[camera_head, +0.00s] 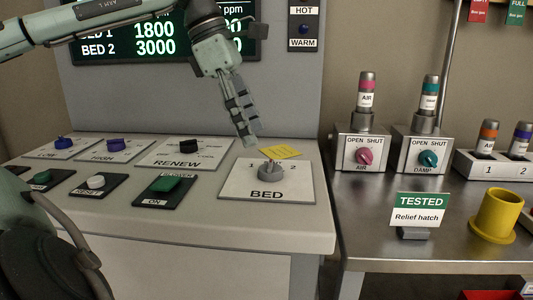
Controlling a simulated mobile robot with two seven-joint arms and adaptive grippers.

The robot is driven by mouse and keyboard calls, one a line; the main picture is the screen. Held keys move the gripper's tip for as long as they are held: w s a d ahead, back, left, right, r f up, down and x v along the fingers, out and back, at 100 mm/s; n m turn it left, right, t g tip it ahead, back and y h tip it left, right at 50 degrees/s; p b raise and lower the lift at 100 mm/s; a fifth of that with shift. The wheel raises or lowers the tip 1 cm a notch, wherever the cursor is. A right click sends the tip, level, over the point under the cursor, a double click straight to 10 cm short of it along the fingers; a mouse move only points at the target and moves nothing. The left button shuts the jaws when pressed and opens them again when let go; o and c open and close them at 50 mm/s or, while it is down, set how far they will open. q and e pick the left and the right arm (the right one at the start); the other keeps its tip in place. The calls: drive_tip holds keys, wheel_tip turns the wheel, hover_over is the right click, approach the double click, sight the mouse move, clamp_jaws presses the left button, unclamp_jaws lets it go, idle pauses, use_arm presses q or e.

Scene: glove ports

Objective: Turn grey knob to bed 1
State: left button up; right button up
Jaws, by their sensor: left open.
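The grey knob (270,171) sits on a white plate marked BED (240,189), with positions 1 and 2 printed at its upper left and upper right. Its exact pointing direction is too small to tell. A yellow note (281,152) lies at the top of the plate, behind the knob. My left gripper (249,140) reaches down from the upper left, with its fingertips just above and behind the knob, apart from it as far as I can see. It is open and holds nothing. My right gripper is not in view.
Blue, purple and black knobs (188,146) and several buttons (165,184) share the sloping console. A display (150,45) stands behind. On the steel bench at right are AIR (363,157) and DAMP (428,159) valve boxes, a TESTED sign (421,207) and a yellow cup (495,216).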

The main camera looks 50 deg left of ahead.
sight(268, 166)
use_arm(q)
drive_tip(key=x, duration=0.6)
drive_tip(key=shift+d+f, duration=0.1)
drive_tip(key=shift+d, duration=0.05)
drive_tip(key=shift+w+d+f, duration=0.1)
drive_tip(key=shift+d+f, duration=0.05)
drive_tip(key=shift+f, duration=0.2)
drive_tip(key=shift+c, duration=1.7)
drive_tip(key=c, duration=0.7)
drive_tip(key=shift+c, duration=0.6)
drive_tip(key=shift+f+n+t+y+b, duration=0.2)
drive_tip(key=shift+n+t+y+b, duration=0.1)
drive_tip(key=shift+n+b, duration=0.8)
drive_tip(key=n+y+b, duration=0.1)
drive_tip(key=n+b, duration=0.1)
drive_tip(key=n, duration=0.1)
drive_tip(key=n+t+y+b, duration=0.1)
drive_tip(key=n+b, duration=0.2)
drive_tip(key=shift+d+r, duration=0.1)
drive_tip(key=shift+d, duration=0.15)
drive_tip(key=shift+r+n, duration=0.1)
drive_tip(key=shift+n, duration=0.4)
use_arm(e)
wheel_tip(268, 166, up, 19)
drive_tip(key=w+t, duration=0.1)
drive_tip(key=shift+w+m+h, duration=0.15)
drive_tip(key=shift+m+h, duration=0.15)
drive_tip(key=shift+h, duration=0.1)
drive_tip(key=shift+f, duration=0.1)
